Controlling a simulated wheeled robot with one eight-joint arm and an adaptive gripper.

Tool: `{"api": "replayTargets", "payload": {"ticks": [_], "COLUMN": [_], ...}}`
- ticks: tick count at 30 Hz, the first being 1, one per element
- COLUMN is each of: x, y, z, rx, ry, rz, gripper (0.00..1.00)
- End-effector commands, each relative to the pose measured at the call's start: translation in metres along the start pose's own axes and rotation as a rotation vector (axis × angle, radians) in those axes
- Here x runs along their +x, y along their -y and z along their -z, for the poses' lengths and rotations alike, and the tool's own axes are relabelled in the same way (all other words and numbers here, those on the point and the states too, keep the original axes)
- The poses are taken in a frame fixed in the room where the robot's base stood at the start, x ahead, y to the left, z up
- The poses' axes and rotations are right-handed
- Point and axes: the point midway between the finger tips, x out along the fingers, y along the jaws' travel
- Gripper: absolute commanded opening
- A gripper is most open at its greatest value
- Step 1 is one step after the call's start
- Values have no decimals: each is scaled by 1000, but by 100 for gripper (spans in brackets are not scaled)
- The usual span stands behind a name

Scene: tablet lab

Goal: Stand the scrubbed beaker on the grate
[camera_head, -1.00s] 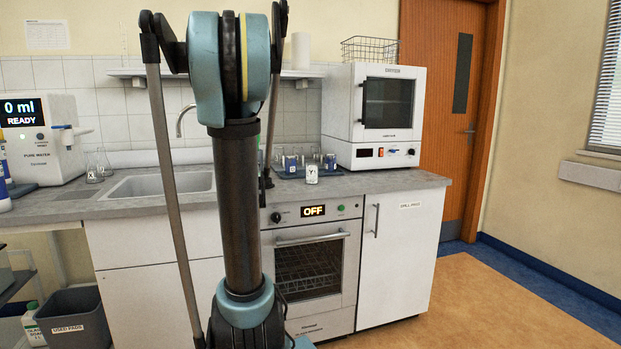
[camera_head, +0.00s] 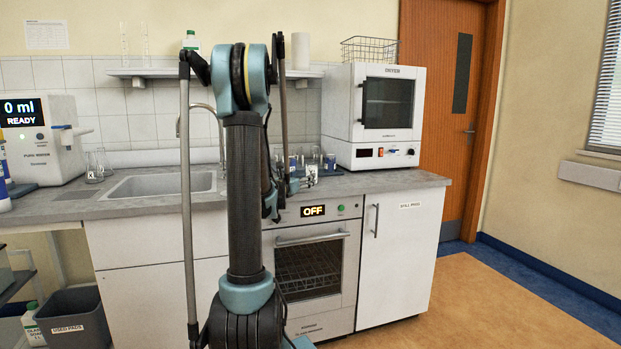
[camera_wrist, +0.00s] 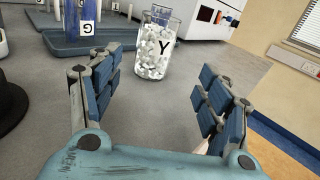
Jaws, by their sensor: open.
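A clear glass beaker marked Y (camera_wrist: 157,45), filled with white pieces, stands upright on the grey worktop; in the head view it (camera_head: 312,174) is partly behind my arm. My gripper (camera_wrist: 162,88) is open and empty, with the beaker just beyond and between its fingertips, apart from them. In the head view my gripper is mostly hidden by my arm. Clear empty glassware (camera_head: 95,166) stands left of the sink; I cannot tell whether either is the scrubbed beaker. Wire racks show behind the window of the shut oven (camera_head: 311,238); I cannot tell whether they are the grate.
A blue tray (camera_wrist: 70,48) with blue containers, one marked G (camera_wrist: 87,25), lies behind the beaker. A white dryer (camera_head: 341,115) with a shut door stands to the right, a wire basket (camera_head: 369,49) on top. The sink (camera_head: 160,184) is left. Worktop right of the beaker is clear.

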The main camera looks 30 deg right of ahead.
Motion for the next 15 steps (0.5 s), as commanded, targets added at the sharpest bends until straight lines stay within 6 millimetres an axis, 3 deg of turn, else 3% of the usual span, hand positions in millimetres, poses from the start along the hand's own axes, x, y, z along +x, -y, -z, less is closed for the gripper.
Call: {"api": "replayTargets", "payload": {"ticks": [6, 15], "x": [39, 59], "y": [0, -1], "z": [0, -1], "rx": [0, -1], "ry": [0, 0], "rz": [2, -1], "gripper": [71, 71]}}
